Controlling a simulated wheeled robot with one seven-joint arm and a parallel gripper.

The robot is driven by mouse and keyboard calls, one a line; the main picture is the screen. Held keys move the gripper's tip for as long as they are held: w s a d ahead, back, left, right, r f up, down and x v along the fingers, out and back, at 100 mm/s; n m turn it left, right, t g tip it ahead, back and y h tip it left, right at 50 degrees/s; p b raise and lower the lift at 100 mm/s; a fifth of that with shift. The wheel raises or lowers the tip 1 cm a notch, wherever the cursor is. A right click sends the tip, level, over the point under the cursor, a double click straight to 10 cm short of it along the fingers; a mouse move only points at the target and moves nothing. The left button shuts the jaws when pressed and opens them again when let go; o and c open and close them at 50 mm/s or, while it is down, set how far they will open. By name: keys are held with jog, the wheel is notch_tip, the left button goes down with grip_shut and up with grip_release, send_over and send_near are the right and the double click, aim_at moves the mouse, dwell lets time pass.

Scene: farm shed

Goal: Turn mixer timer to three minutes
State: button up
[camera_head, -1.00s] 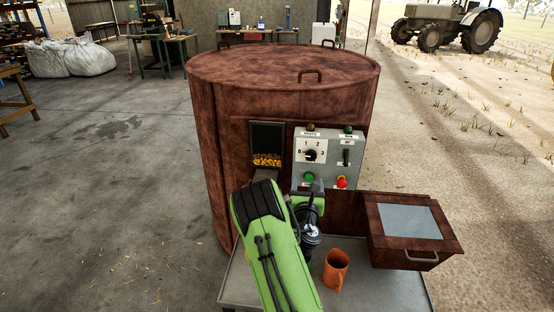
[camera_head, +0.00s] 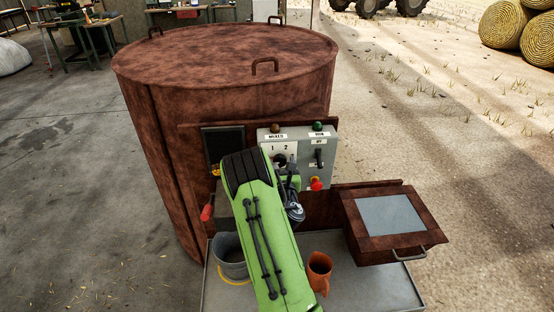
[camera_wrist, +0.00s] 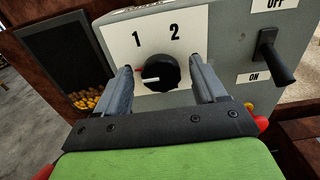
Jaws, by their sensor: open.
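The mixer (camera_head: 235,75) is a large rust-brown drum with a grey control box (camera_head: 302,143) on its front. The timer knob (camera_wrist: 160,73) is round and black, on a white dial plate with 1 and 2 visible in the wrist view; its white mark points left. The rest of the dial is hidden. My gripper (camera_wrist: 160,78) is open, one finger on each side of the knob; I cannot tell whether they touch it. In the head view my green arm covers most of the gripper and part of the knob.
A black lever switch (camera_wrist: 272,58) marked OFF and ON sits right of the dial. A red button (camera_head: 316,184) is below it. A hinged box (camera_head: 397,222) juts out at right.

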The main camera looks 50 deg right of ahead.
jog(key=shift+s+a, duration=0.1)
jog(key=shift+s, duration=0.15)
jog(key=shift+c, duration=0.4)
jog(key=shift+w, duration=0.15)
jog(key=c, duration=0.8)
jog(key=shift+c, duration=0.2)
